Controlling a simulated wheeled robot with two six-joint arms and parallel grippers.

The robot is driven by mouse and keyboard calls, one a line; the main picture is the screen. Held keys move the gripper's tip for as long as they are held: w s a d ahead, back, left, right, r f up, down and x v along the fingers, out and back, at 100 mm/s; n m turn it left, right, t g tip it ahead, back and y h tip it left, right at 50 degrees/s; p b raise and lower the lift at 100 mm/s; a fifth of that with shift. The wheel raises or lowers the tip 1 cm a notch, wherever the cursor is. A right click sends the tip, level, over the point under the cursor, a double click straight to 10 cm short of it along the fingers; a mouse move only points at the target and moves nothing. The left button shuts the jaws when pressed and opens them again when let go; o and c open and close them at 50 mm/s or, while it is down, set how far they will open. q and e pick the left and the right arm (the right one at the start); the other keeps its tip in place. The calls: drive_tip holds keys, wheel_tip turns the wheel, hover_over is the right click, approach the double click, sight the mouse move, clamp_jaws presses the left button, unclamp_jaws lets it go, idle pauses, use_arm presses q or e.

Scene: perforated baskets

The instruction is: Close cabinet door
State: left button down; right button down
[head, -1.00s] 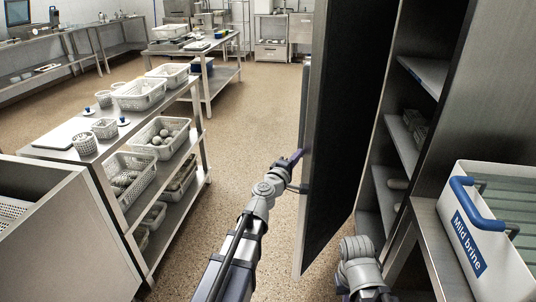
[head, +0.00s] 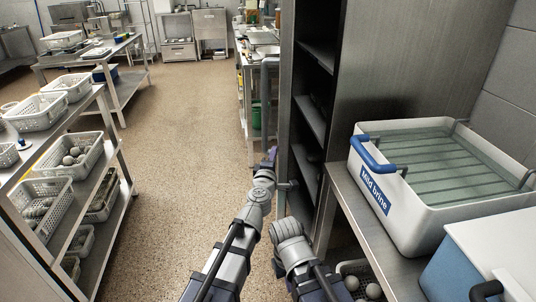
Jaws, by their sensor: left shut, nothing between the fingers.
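The tall steel cabinet (head: 410,75) stands right of centre. Its open front shows shelves (head: 311,116) in a dark interior. The cabinet door (head: 287,90) is open and appears as a narrow grey strip left of the shelves, seen nearly edge-on. A vertical bar handle (head: 265,100) is on its left side. My left gripper (head: 271,158) is shut and empty, at the lower part of the door near the handle's lower end. I cannot tell whether it touches the door. My right arm reaches in below the cabinet front, but its fingers cannot be seen.
A white "Mild brine" tub (head: 400,225) stands on a steel counter (head: 350,205) at right, near a blue cooler box (head: 480,260). A rack with white baskets (head: 75,150) stands left. Floor (head: 185,125) between them is clear.

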use_arm(q)
drive_tip(key=shift+s, duration=0.1)
idle(0.3)
drive_tip(key=s+a, duration=0.1)
drive_tip(key=s, duration=0.7)
drive_tip(key=w+a+f+m+g+h+b, duration=0.35)
drive_tip(key=a+f+h+b, duration=0.2)
drive_tip(key=f+b, duration=0.45)
drive_tip(key=w+a+f+m+g+h+b, duration=0.2)
drive_tip(key=a+f+m+h+b, duration=0.25)
drive_tip(key=a+f+b, duration=0.45)
drive_tip(key=w+d, duration=0.3)
drive_tip(key=d, duration=0.4)
drive_tip(key=w+d+f+b, duration=0.1)
drive_tip(key=w+d, duration=0.2)
drive_tip(key=d, duration=0.4)
drive_tip(key=shift+f, duration=0.15)
drive_tip(key=shift+w, duration=0.1)
